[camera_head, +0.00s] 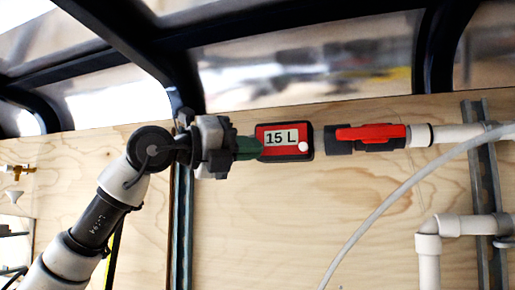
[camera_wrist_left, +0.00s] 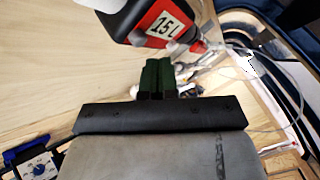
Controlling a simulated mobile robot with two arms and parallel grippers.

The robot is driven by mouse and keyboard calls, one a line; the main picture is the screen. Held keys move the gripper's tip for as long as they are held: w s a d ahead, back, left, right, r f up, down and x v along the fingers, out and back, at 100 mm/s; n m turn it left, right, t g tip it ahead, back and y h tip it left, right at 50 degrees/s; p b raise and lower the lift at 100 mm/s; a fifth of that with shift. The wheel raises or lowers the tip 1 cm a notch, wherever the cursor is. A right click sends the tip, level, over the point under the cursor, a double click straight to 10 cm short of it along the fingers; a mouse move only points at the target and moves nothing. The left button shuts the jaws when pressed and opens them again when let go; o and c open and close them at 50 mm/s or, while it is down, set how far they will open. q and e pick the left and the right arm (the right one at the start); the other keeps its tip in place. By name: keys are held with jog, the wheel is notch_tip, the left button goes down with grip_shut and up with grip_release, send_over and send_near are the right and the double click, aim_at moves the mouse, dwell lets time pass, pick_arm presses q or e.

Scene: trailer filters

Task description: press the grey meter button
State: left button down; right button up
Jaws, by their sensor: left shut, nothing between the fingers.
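The meter (camera_head: 272,153) is a red box with a dark rim on the wooden wall, and its display reads "15 L". Its round button (camera_head: 303,147) looks pale grey to white and sits at the right of its face. My left gripper (camera_head: 248,148) comes in from the left, with its green fingers shut and empty. The fingertips line up with the meter's left edge; I cannot tell if they touch. In the left wrist view the meter (camera_wrist_left: 164,27) is beyond the closed green fingers (camera_wrist_left: 158,72); the button is not clear there. My right gripper is not in view.
A valve with a red handle (camera_head: 370,132) is right of the meter, joined to a white pipe (camera_head: 455,134). A pale hose (camera_head: 385,205) curves down below it. Metal wall rails (camera_head: 182,220) run upright. Bare wood (camera_head: 265,220) lies below the meter.

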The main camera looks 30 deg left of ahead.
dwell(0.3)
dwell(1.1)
pick_arm(q)
jog(key=shift+w, duration=0.15)
jog(key=shift+w+a, duration=0.1)
jog(key=shift+w, duration=0.2)
jog(key=shift+w+a, duration=0.1)
jog(key=shift+w, duration=0.4)
dwell(0.9)
jog(key=shift+s, duration=0.1)
jog(key=shift+s+d, duration=0.2)
jog(key=shift+s, duration=0.6)
